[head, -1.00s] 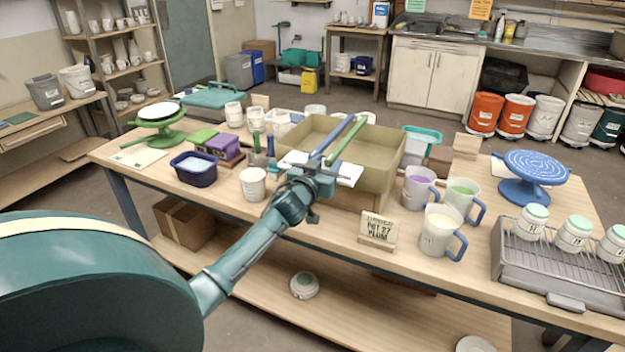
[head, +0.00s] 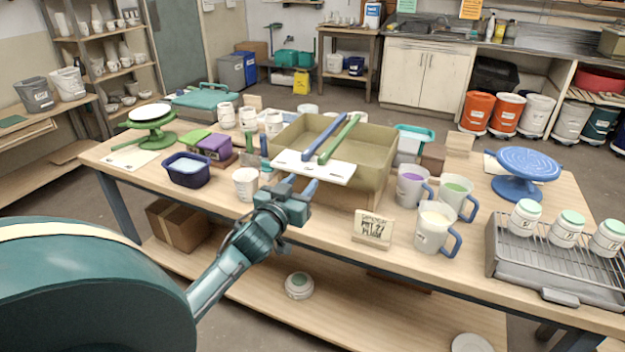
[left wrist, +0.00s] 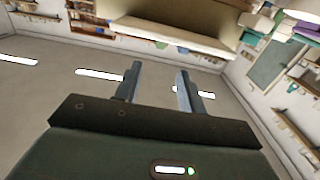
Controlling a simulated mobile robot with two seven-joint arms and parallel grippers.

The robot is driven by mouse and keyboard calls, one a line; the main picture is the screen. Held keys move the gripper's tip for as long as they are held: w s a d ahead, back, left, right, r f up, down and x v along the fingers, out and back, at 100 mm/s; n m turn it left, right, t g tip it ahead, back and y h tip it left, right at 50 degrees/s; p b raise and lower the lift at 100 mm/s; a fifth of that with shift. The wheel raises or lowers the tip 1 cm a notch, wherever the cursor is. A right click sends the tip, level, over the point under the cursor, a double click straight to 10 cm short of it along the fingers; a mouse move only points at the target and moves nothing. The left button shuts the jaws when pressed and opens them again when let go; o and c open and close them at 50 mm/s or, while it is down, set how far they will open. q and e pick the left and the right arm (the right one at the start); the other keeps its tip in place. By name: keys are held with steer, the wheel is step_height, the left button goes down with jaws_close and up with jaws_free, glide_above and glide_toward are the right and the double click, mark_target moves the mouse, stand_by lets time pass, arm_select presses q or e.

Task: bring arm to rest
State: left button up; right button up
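My left gripper (head: 300,186) is in front of the beige basin (head: 377,150), just below the edge of a white board (head: 335,172) in the head view. Its two fingers are apart. The left wrist view shows the same gripper (left wrist: 157,80) open, with nothing between its fingers. The board lies at the basin's near rim. A blue stick (head: 322,138) and a green stick (head: 339,139) lean from the board across the basin. My right gripper is in neither view.
Three mugs, one of them cream-filled (head: 433,228), stand right of the basin near a small sign (head: 373,230). A white cup (head: 245,183) and a dark blue tub (head: 188,170) stand left. A wire rack (head: 553,262) with lidded jars is far right.

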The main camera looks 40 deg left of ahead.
arm_select(q)
steer(key=s+d+f+m+g+h, duration=0.2)
steer(key=s+d+f, duration=0.3)
steer(key=d+f, duration=0.25)
steer(key=s+d+f+m+g+h, duration=0.25)
steer(key=s+d+f, duration=0.25)
steer(key=d+f, duration=0.25)
steer(key=s+d+f+g+h, duration=0.1)
steer(key=s+d+f, duration=0.2)
steer(key=s+d, duration=0.3)
steer(key=s+d+f+m+g+h, duration=0.1)
steer(key=s+d+f+h, duration=0.1)
steer(key=s+d, duration=0.3)
steer(key=shift+s+d+f, duration=0.35)
steer(key=shift+d+f, duration=0.4)
steer(key=shift+f, duration=0.1)
